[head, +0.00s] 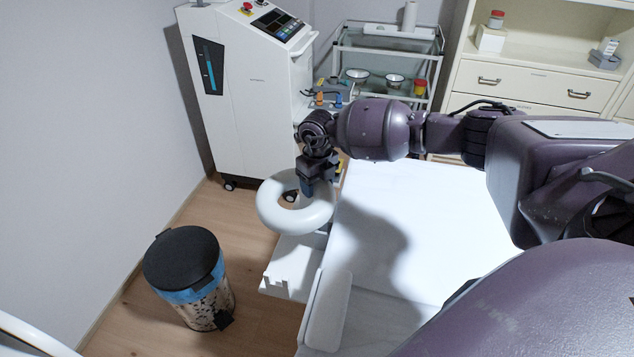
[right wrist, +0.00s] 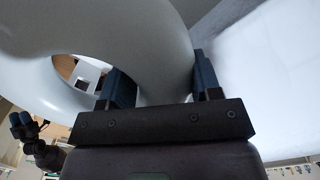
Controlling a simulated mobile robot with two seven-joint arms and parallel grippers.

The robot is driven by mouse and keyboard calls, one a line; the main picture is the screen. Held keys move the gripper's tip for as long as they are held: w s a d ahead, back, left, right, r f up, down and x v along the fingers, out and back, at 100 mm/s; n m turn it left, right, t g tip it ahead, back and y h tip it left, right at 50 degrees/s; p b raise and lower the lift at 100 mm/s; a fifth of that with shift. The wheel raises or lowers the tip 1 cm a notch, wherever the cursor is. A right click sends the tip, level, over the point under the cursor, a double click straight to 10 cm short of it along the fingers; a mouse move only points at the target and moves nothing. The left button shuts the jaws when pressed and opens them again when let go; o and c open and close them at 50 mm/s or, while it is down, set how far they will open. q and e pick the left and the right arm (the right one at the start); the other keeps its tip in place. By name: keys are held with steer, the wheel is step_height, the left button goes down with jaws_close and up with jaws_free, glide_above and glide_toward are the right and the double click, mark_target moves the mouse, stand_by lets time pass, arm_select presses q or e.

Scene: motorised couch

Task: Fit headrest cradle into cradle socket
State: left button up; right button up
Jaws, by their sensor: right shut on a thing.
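The headrest cradle, a thick pale ring (head: 268,212), is held by my right gripper (head: 318,188) at the couch's near-left end. In the right wrist view the two dark fingers (right wrist: 158,88) are shut on either side of the ring's tube (right wrist: 165,50). The ring hangs over and in front of a white bracket (head: 290,268) with small upright tabs, which looks like the cradle socket; the ring hides part of it. I cannot tell whether they touch. A small dark shape with blue tips (right wrist: 30,130) in the right wrist view looks like my left gripper; its opening is unclear.
The white couch top (head: 440,215) lies right of the ring, with a padded strip (head: 326,310) at its edge. A black-lidded bin (head: 185,265) stands on the floor at left. A white machine (head: 240,100), a trolley (head: 390,60) and drawers (head: 530,85) stand behind.

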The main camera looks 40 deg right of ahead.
arm_select(q)
steer(key=shift+s+f+b, duration=0.25)
steer(key=shift+f+b, duration=0.15)
steer(key=shift+f, duration=0.2)
steer(key=shift+s+f+b, duration=0.2)
steer(key=shift+f+b, duration=0.15)
steer(key=shift+f, duration=0.2)
arm_select(e)
steer(key=shift+f, duration=1.95)
steer(key=o, duration=1.3)
arm_select(q)
steer(key=shift+r, duration=0.1)
arm_select(e)
step_height(320, 180, up, 3)
steer(key=shift+w+r+p, duration=0.1)
steer(key=shift+r+p, duration=0.1)
steer(key=shift+p, duration=0.15)
step_height(320, 180, up, 7)
steer(key=shift+r+p, duration=0.1)
steer(key=shift+p, duration=0.3)
arm_select(q)
steer(key=r, duration=0.1)
steer(key=w+r, duration=0.1)
steer(key=r, duration=0.1)
steer(key=shift+w, duration=0.2)
arm_select(e)
steer(key=shift+r, duration=0.1)
arm_select(q)
steer(key=shift+w, duration=0.1)
